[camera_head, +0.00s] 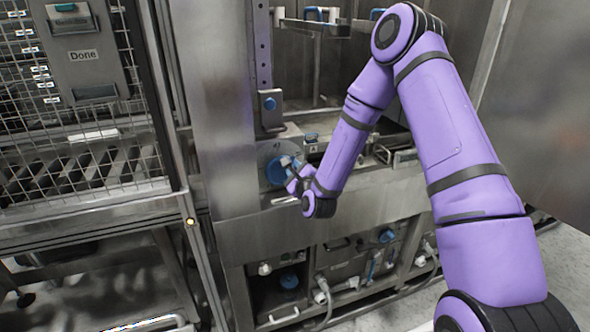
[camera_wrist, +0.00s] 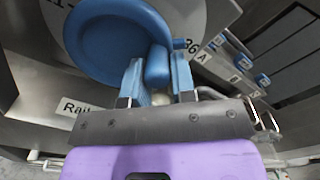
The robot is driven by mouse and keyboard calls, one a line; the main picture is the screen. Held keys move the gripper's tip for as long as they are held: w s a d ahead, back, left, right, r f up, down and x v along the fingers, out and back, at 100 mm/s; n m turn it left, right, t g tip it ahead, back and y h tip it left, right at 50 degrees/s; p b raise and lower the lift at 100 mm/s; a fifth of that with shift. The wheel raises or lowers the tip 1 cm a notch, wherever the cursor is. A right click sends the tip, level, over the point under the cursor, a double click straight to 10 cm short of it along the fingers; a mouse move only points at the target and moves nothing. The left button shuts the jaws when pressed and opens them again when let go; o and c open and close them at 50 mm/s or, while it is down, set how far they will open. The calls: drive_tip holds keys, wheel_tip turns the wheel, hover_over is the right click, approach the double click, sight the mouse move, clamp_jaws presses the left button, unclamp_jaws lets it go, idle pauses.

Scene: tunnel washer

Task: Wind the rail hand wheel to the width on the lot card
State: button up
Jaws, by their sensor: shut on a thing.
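The blue hand wheel (camera_head: 275,171) sits on a round grey dial plate on the machine's front, low beside the steel post. In the wrist view the wheel (camera_wrist: 108,35) is large at the upper left, with a blue knob (camera_wrist: 157,66) at its rim. My gripper (camera_wrist: 158,75) has its two blue fingers on either side of this knob, shut on it. The dial plate (camera_wrist: 205,15) carries printed marks, one ending in "36"; the rest is cut off or hidden. A label starting "Rail" (camera_wrist: 76,105) is partly hidden behind my gripper. I cannot make out a lot card with a width.
A wire-mesh cart (camera_head: 90,190) with a "Done" holder (camera_head: 83,56) stands at the left. A steel post (camera_head: 226,110) rises between it and the wheel. Below are an open service bay with hoses (camera_head: 322,290) and a blue knob (camera_head: 387,236).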

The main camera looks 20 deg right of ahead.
drive_tip(key=shift+o, duration=0.3)
drive_tip(key=shift+f, duration=0.5)
